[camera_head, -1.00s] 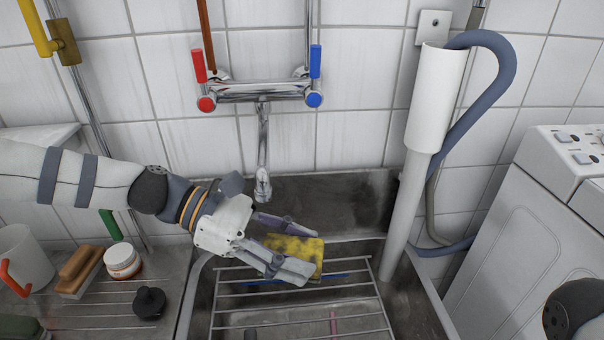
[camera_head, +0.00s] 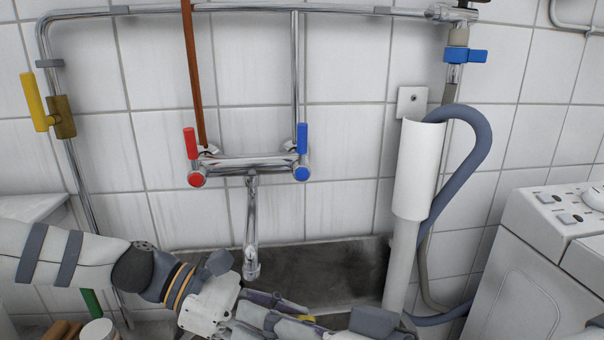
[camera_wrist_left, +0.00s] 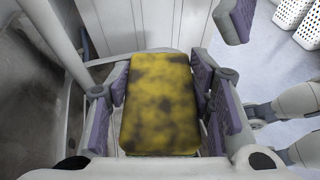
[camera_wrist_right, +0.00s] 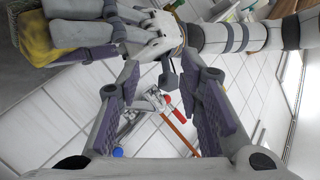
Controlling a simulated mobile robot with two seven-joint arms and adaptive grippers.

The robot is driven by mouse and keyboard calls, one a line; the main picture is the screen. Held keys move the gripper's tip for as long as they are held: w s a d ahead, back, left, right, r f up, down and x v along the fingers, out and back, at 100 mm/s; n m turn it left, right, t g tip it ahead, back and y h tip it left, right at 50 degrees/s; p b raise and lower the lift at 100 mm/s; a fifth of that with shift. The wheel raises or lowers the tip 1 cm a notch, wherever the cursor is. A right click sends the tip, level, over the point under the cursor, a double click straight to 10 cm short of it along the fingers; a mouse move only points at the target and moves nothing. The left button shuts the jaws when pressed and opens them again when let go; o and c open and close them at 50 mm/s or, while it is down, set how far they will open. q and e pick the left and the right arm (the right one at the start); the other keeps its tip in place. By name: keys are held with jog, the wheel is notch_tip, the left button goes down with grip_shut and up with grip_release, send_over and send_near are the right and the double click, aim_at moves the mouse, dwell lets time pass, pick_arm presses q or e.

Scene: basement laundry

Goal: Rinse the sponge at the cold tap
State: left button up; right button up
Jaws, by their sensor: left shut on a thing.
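My left gripper (camera_head: 288,312) is shut on the yellow sponge with dark stains (camera_wrist_left: 160,105). Only a yellow sliver of the sponge (camera_head: 307,318) shows in the head view; it also shows at the upper left of the right wrist view (camera_wrist_right: 36,42). The sponge is below and right of the tap spout (camera_head: 251,250). The wall mixer has a blue cold handle (camera_head: 302,145) on the right and a red handle (camera_head: 191,145) on the left. No water shows at the spout. My right gripper (camera_wrist_right: 160,78) is open and empty, close to the left gripper, with the mixer beyond its fingers.
The dark sink (camera_head: 330,275) is below the tap, its lower part out of view. A white standpipe (camera_head: 415,170) with a grey hose (camera_head: 478,150) stands right of it. A white washing machine (camera_head: 540,270) is farther right. A blue valve (camera_head: 465,56) is above.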

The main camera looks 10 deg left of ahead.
jog(key=w+d+r+t+h, duration=0.2)
jog(key=w+r+t, duration=0.45)
jog(key=r, duration=0.25)
jog(key=t+h, duration=0.3)
send_near(305, 138)
jog(key=shift+h, duration=0.3)
jog(key=x, duration=1.1)
jog(key=shift+s+a+r, duration=0.15)
jog(key=shift+a, duration=0.05)
grip_shut()
